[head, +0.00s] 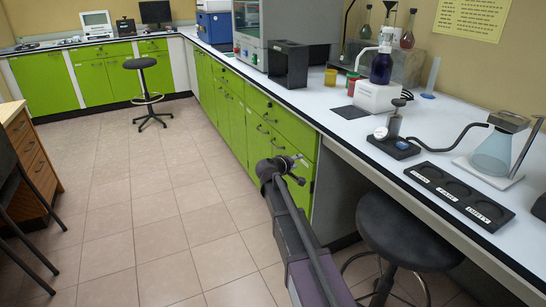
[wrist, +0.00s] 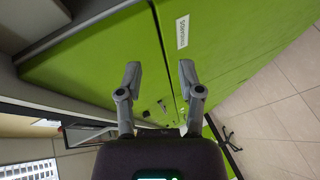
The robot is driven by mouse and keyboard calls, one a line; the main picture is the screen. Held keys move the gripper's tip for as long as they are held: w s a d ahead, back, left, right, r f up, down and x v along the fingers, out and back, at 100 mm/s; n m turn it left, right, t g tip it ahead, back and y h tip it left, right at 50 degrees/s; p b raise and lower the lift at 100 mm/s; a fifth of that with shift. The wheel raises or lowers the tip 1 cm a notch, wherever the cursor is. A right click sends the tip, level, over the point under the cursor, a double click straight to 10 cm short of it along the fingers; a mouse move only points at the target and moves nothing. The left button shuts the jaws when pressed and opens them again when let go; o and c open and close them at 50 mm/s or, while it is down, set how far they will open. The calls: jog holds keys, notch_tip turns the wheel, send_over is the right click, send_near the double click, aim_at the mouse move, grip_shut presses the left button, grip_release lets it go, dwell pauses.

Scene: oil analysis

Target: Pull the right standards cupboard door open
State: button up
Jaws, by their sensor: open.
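The green cupboard run (head: 262,110) stands below the right-hand counter in the head view, with drawers above doors. My gripper (head: 285,170) is in front of its near end and hides part of the rightmost door. In the wrist view the picture is turned sideways. A green door (wrist: 225,40) with a white label (wrist: 182,31), apparently reading "STANDARDS", lies beside another green front (wrist: 95,62), with a seam between them. My gripper (wrist: 160,72) is open, its fingers on either side of that seam. Small dark parts show between the fingers, but I cannot tell whether they are the handle.
A black stool (head: 400,235) stands right of my arm under the open part of the counter (head: 330,108). Another stool (head: 143,65) stands farther back. A wooden drawer unit (head: 32,150) is at the left. The tiled floor (head: 140,200) between is clear.

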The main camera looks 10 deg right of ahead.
jog(key=w+a+f+n+t+b, duration=0.3)
jog(key=w+a+f+t+b, duration=0.15)
jog(key=w+b, duration=0.35)
jog(key=n+t+y+b, duration=0.25)
jog(key=n+b, duration=0.35)
jog(key=b, duration=0.3)
send_near(273, 145)
jog(key=s+a+f, duration=0.2)
jog(key=s, duration=0.1)
jog(key=shift+w+d+r+t+h, duration=0.2)
jog(key=shift+t+h, duration=0.05)
jog(key=shift+t, duration=0.15)
jog(key=shift+w, duration=0.1)
jog(key=p+x, duration=0.2)
jog(key=x, duration=1.1)
jog(key=shift+w+d, duration=0.25)
jog(key=shift+d, duration=0.05)
grip_shut()
